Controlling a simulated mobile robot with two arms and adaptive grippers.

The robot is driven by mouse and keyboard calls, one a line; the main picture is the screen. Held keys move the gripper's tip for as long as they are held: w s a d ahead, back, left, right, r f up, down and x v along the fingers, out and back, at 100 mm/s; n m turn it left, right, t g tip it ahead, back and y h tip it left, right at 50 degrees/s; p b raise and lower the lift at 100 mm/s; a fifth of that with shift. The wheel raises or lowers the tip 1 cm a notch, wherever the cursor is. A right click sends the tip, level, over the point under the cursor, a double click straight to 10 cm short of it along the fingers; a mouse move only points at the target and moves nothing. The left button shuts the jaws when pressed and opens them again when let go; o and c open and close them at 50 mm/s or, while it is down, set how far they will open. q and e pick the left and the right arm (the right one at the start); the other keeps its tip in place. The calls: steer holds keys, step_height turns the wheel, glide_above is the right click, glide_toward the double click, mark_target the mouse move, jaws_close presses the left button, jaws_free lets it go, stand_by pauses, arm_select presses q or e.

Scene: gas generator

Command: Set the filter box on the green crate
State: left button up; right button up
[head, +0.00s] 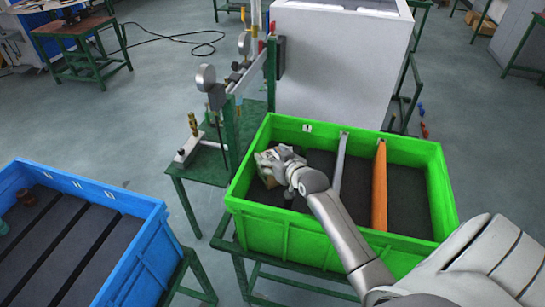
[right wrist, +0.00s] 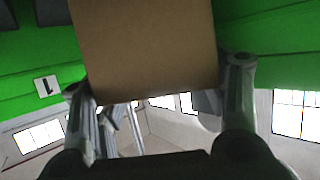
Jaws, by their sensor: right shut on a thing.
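The green crate (head: 300,244) stands on a green stand in the middle of the head view. My right gripper (head: 279,165) reaches into its left compartment, near the back left corner. It is shut on the filter box (head: 266,178), a small brown box mostly hidden behind the gripper in the head view. In the right wrist view the box (right wrist: 145,45) is a plain brown block between the two fingers, with the green crate wall (right wrist: 40,85) around it. I cannot tell whether the box touches the crate floor. My left gripper is not in view.
A grey divider (head: 340,165) and an orange divider (head: 380,185) split the green crate. Gauges and pipework (head: 206,78) stand behind the green crate, next to a white cabinet (head: 340,60).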

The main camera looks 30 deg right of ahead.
steer(key=o, duration=1.1)
steer(key=shift+r, duration=0.1)
steer(key=b+v, duration=0.1)
steer(key=v, duration=0.6)
steer(key=shift+s, duration=0.25)
steer(key=shift+r, duration=0.15)
